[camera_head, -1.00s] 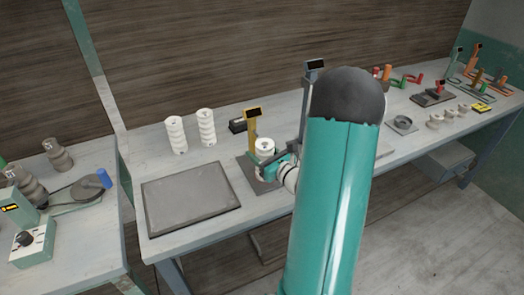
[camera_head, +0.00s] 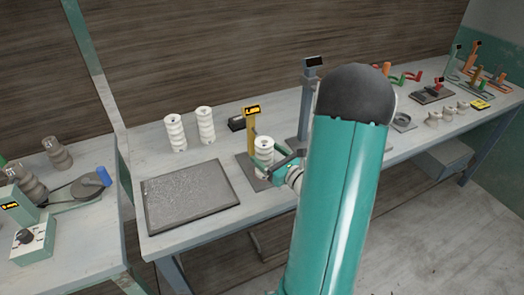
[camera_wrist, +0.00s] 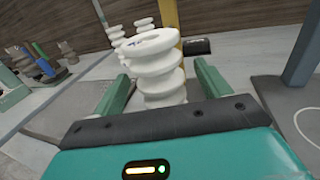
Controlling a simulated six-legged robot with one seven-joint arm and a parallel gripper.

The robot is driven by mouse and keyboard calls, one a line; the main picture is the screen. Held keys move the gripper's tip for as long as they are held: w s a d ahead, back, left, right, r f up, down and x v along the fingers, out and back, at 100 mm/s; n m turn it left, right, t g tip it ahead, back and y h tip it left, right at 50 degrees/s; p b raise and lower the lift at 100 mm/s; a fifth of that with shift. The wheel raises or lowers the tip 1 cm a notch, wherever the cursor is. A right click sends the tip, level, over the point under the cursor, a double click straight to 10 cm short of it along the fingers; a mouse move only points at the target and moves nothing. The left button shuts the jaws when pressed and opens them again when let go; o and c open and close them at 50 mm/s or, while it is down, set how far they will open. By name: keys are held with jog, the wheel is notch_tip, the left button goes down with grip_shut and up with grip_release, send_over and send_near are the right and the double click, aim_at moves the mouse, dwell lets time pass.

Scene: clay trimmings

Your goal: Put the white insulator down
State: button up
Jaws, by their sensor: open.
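A white ribbed insulator (camera_wrist: 158,72) stands upright between the two fingers of my gripper (camera_wrist: 160,88) in the wrist view. The fingers are apart, one on each side of it, and its lower end is hidden by the gripper body. In the head view the insulator (camera_head: 264,149) stands on the dark base plate (camera_head: 248,172) of a yellow post with a small display (camera_head: 252,110). My gripper (camera_head: 270,163) is around it there, open, partly hidden by its own fingers.
Two more white insulators (camera_head: 175,133) (camera_head: 206,126) stand behind to the left. A grey tray (camera_head: 190,224) with light specks lies left of the post. A blue-grey post (camera_head: 305,105) stands close on the right. My own arm hides part of the bench.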

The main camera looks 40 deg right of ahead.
jog(key=s, duration=0.8)
jog(key=w+a+r+n+g+y, duration=0.1)
jog(key=a+r+n+g+y, duration=0.2)
jog(key=a+n, duration=0.4)
jog(key=a+r+n+g+y, duration=0.1)
jog(key=a+n+g+y, duration=0.3)
jog(key=a, duration=0.5)
jog(key=w+a+r+n+g+y, duration=0.1)
jog(key=a+r+n+g+y, duration=0.25)
jog(key=a+n, duration=0.4)
jog(key=s+a+r+n+g+h, duration=0.1)
jog(key=s+a+n+g+h, duration=0.4)
jog(key=s+a+n, duration=0.4)
notch_tip(320, 180, up, 7)
jog(key=w+d+n+t+h, duration=0.1)
jog(key=d+n+t+h, duration=0.1)
jog(key=n+h, duration=0.3)
jog(key=n+t, duration=0.1)
jog(key=n, duration=0.2)
jog(key=shift+n, duration=0.35)
